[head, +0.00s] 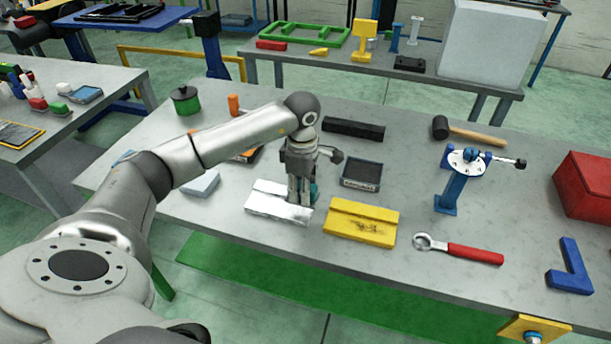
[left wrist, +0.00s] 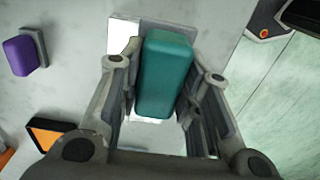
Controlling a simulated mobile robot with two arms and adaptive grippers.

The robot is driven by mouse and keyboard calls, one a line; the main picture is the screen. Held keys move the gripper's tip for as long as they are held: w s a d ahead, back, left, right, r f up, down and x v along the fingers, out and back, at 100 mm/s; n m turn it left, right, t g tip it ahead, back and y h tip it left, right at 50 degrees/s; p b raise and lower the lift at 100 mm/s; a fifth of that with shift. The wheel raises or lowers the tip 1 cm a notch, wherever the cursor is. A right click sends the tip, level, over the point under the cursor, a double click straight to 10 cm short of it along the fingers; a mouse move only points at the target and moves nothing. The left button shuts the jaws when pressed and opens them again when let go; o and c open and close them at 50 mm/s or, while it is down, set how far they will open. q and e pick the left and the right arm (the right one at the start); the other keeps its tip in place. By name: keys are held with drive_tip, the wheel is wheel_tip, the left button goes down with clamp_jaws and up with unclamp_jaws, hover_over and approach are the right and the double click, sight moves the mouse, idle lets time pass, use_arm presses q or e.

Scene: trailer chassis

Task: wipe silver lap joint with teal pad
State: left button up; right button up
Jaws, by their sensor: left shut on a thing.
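The silver lap joint (head: 278,209) lies flat on the grey workbench, left of a yellow joint plate. My left gripper (head: 301,196) points down at its right side and hides part of it. The gripper is shut on the teal pad, of which only a sliver (head: 315,191) shows beside the fingers. In the left wrist view the teal pad (left wrist: 164,75) sits between the two fingers, with the bright lap joint (left wrist: 121,38) behind it. I cannot tell whether pad and joint touch. My right gripper is in neither view.
The yellow plate (head: 361,221) lies close on the right, with a dark-topped tray (head: 361,174) behind it. A red-handled wrench (head: 460,250), a blue stand (head: 451,188) and a mallet (head: 470,132) are further right. A purple block (left wrist: 20,55) shows in the wrist view.

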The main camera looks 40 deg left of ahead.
use_arm(q)
wheel_tip(320, 180, up, 2)
drive_tip(key=shift+w+d+p, duration=0.1)
drive_tip(key=shift+d+p, duration=0.05)
drive_tip(key=shift+p, duration=0.2)
drive_tip(key=shift+r+p, duration=0.3)
drive_tip(key=shift+r, duration=0.3)
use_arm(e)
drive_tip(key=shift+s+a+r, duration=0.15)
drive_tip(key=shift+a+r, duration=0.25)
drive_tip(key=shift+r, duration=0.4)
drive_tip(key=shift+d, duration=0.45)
